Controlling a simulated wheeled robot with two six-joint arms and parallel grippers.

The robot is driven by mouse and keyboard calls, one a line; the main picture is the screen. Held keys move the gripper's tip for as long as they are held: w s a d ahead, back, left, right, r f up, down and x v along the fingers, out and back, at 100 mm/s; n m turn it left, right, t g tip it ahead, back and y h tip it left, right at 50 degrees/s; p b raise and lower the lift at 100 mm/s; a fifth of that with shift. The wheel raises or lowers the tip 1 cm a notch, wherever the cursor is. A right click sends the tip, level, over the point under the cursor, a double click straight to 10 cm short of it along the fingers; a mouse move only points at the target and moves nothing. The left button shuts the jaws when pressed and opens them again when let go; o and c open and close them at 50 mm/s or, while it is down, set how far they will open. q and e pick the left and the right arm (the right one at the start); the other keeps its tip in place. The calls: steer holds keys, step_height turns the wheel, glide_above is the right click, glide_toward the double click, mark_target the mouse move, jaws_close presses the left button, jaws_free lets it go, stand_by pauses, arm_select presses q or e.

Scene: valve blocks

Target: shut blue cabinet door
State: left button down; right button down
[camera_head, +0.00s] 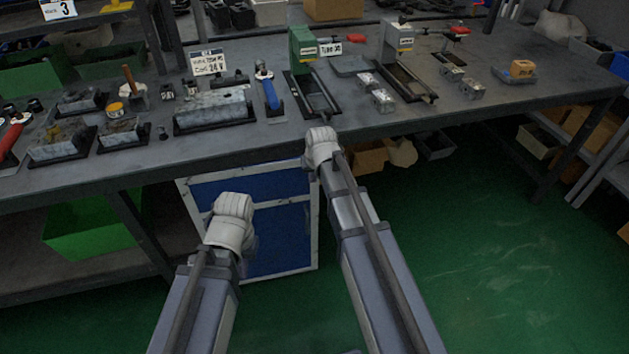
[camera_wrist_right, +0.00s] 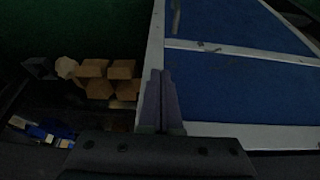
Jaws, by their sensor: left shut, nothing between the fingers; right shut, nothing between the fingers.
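The blue cabinet door (camera_head: 285,222) has blue panels in a pale frame and hangs below the front edge of the workbench. My left gripper (camera_head: 234,204) is shut and empty, in front of the door's left part and hiding some of it. My right gripper (camera_head: 320,140) is shut and empty at the door's upper right corner, by the bench edge. In the right wrist view the door (camera_wrist_right: 235,75) fills the right side, and the shut fingers (camera_wrist_right: 161,80) overlap its pale edge strip. I cannot tell whether they touch it.
The workbench (camera_head: 400,117) above carries metal blocks, tools and a green machine (camera_head: 302,48). A green bin (camera_head: 85,235) sits on the lower shelf at left. Brown boxes (camera_head: 368,157) lie under the bench right of the door. The green floor at right is clear.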

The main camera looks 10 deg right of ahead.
steer(key=w, duration=0.3)
steer(key=shift+w+d+r, duration=0.1)
steer(key=shift+w, duration=0.15)
steer(key=s+r+p, duration=0.9)
stand_by(0.6)
